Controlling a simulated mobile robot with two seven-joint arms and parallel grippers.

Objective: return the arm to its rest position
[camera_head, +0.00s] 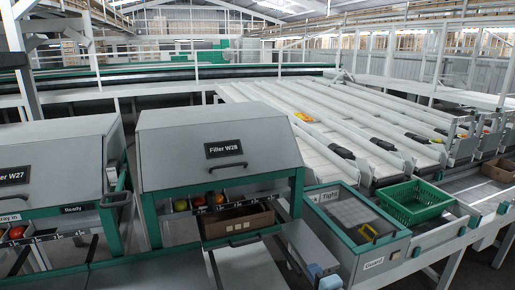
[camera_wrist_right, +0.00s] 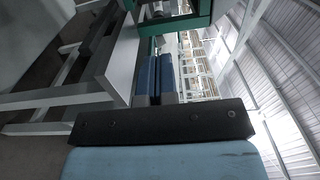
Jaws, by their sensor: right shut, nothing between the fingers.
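My right gripper (camera_head: 319,272) shows at the bottom of the head view, right of centre, in front of the Filler W28 machine and beside the green-framed station. In the right wrist view its two blue-padded fingers (camera_wrist_right: 156,80) lie side by side, shut with nothing between them. The gripper is apart from the crates, as far as I can see. My left gripper is not in view.
The Filler W28 housing (camera_head: 215,130) stands left of centre, with a brown box (camera_head: 237,222) in its opening. A green crate (camera_head: 414,203) sits at the right. A pale panel edge and white frame legs (camera_wrist_right: 70,97) are close by in the wrist view.

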